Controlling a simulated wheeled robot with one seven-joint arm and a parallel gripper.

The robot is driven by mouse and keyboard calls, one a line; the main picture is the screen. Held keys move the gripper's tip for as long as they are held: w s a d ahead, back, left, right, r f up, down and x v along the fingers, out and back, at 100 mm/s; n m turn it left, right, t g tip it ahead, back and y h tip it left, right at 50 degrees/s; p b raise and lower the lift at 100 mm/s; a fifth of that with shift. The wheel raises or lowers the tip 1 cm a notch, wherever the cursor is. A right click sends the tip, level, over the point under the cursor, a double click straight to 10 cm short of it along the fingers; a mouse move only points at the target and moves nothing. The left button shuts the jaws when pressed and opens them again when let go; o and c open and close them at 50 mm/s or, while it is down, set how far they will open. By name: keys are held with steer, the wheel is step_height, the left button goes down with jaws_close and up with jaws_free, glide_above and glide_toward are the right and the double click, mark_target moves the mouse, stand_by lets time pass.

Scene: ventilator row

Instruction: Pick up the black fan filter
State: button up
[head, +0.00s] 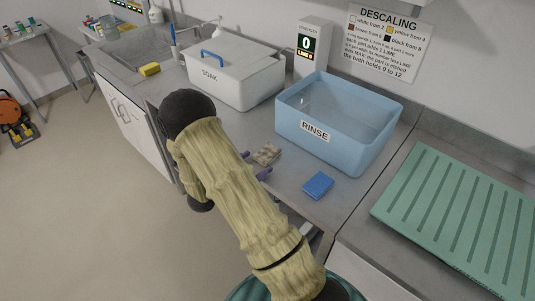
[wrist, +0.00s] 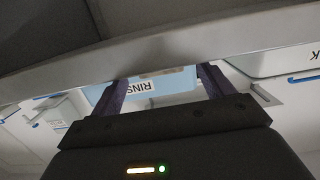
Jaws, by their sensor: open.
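I see no plainly black fan filter in either view. A small mottled grey-beige piece (head: 266,154) lies on the counter in front of the blue rinse tub; I cannot tell if it is a filter. My gripper (head: 255,165) is at the counter's front edge, close to this piece, its purple fingertips partly showing past my arm. In the wrist view my gripper (wrist: 162,88) has its two dark purple fingers apart, with the rinse tub beyond them. A thin beige strip shows between them, too little to identify. Nothing is clearly held.
The rinse tub (head: 335,123) stands behind, a white lidded soak box (head: 234,80) to its left. A blue sponge (head: 318,185) lies right of the piece. A ribbed green drain mat (head: 470,220) covers the right counter. A display (head: 304,43) reads 0. A yellow sponge (head: 149,69) is far left.

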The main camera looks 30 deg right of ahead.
mark_target(261, 157)
steer(key=shift+a, duration=0.1)
steer(key=x, duration=0.1)
steer(key=p+x, duration=0.1)
steer(key=x, duration=0.2)
steer(key=shift+w+d+r, duration=0.2)
steer(key=shift+d+r, duration=0.05)
steer(key=shift+d, duration=0.15)
steer(key=shift+w+d+f, duration=0.1)
steer(key=shift+d, duration=0.1)
steer(key=c, duration=1.1)
